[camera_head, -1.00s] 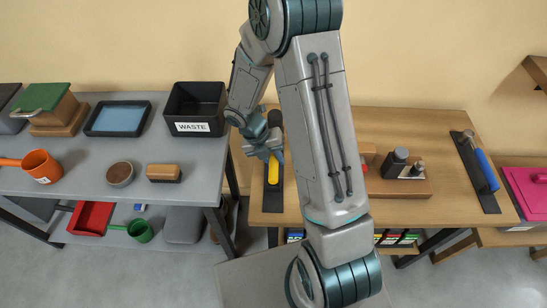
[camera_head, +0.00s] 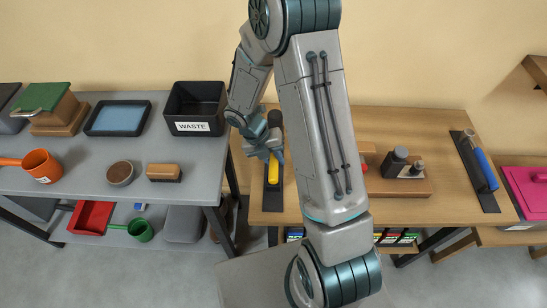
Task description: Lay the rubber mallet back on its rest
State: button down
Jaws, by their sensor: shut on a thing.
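The rubber mallet has a dark round head (camera_head: 275,118) and a yellow handle (camera_head: 273,172). It lies lengthwise over a black strip-shaped rest (camera_head: 271,203) at the left end of the wooden bench. My gripper (camera_head: 271,154) is at the handle just below the head, shut on the mallet. My fingers hide part of the handle. I cannot tell from this view whether the mallet touches the rest or is slightly above it.
A blue-handled tool (camera_head: 484,168) lies on another black strip (camera_head: 489,200) at the bench's right. A wooden block with dark pieces (camera_head: 400,187) stands mid-bench. The black WASTE bin (camera_head: 196,108) stands left on the grey table (camera_head: 100,184). My arm hides part of the bench.

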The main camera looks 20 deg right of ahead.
jog(key=shift+f+b, duration=0.45)
jog(key=shift+f, duration=0.35)
jog(key=c, duration=1.1)
grip_release()
jog(key=shift+p+v, duration=3.6)
jog(key=shift+v, duration=0.4)
